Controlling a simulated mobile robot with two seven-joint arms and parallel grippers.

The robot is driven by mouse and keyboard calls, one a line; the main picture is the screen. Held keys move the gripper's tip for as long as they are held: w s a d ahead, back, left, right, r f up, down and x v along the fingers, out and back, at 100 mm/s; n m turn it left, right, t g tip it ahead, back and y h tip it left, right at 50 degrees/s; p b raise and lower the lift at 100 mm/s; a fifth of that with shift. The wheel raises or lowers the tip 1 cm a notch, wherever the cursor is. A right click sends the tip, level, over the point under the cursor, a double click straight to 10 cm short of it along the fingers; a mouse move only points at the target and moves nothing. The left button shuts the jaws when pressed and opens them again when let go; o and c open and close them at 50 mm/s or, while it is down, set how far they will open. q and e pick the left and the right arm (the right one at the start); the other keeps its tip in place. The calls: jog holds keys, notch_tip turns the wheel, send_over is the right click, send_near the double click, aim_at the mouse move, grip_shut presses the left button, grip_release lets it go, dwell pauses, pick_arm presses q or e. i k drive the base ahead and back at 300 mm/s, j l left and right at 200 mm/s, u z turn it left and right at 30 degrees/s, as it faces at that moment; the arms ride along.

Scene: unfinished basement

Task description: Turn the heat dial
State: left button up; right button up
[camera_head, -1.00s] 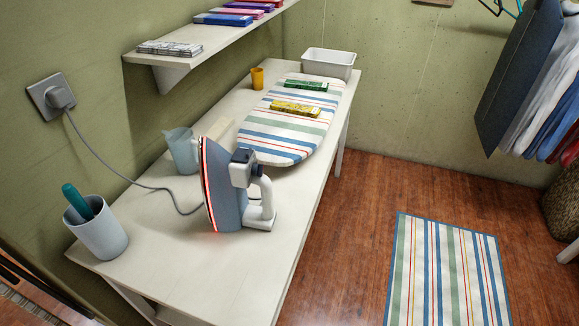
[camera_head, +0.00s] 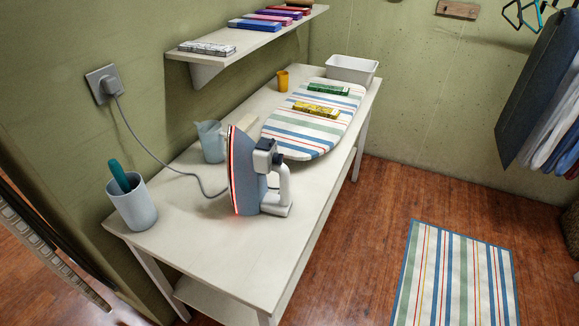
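An iron (camera_head: 245,180) stands upright on its heel on the white table, with its soleplate edge glowing red and facing left. Its white handle (camera_head: 284,186) is on the right side. A dark knob-like part (camera_head: 263,158) sits near the top of the iron; I cannot tell for certain that it is the heat dial. The iron's grey cord runs to a wall plug (camera_head: 111,86) at the left. Neither of my grippers shows in the head view.
The table (camera_head: 245,262) has bare room in front of the iron. A cup with a teal-handled tool (camera_head: 134,205), a measuring jug (camera_head: 211,141), a striped ironing board (camera_head: 300,140) with two boxes, a yellow cup (camera_head: 282,80) and a white basin (camera_head: 352,69) stand on it. A striped rug (camera_head: 455,275) lies right.

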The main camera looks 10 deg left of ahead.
aim_at(277, 157)
jog(key=k, duration=0.9)
jog(key=k+u, duration=0.15)
jog(key=u, duration=4.05)
jog(key=k+l, duration=0.9)
jog(key=k, duration=0.15)
jog(key=k+l, duration=0.9)
jog(key=k, duration=0.15)
